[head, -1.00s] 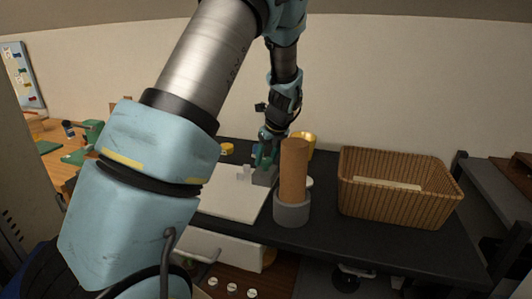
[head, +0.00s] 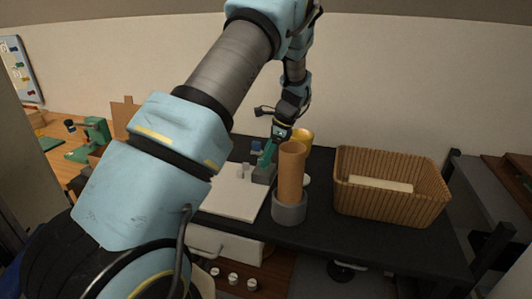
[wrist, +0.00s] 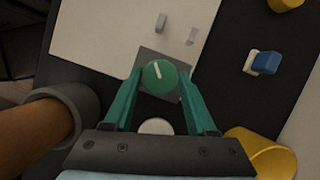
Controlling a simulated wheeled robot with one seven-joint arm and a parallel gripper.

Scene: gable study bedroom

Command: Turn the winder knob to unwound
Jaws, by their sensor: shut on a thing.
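The winder knob (wrist: 158,80) is a round green dial with a white line, on a grey block (wrist: 180,60). The line runs nearly upright in the wrist view, its top leaning slightly left. My gripper (wrist: 161,74) has its two green fingers on either side of the knob, shut on it. In the head view my gripper (head: 268,153) comes down, tilted, onto the grey block (head: 263,174) at the edge of a white board (head: 232,197). The knob itself is hidden by the fingers there. I cannot read any unwound mark.
A brown cylinder (head: 291,175) stands in a grey holder (head: 289,209) close to my gripper. A yellow cup (head: 302,135) is behind it. A wicker basket (head: 390,195) stands to the right on the black table. A blue-and-white piece (wrist: 264,62) lies near the white board.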

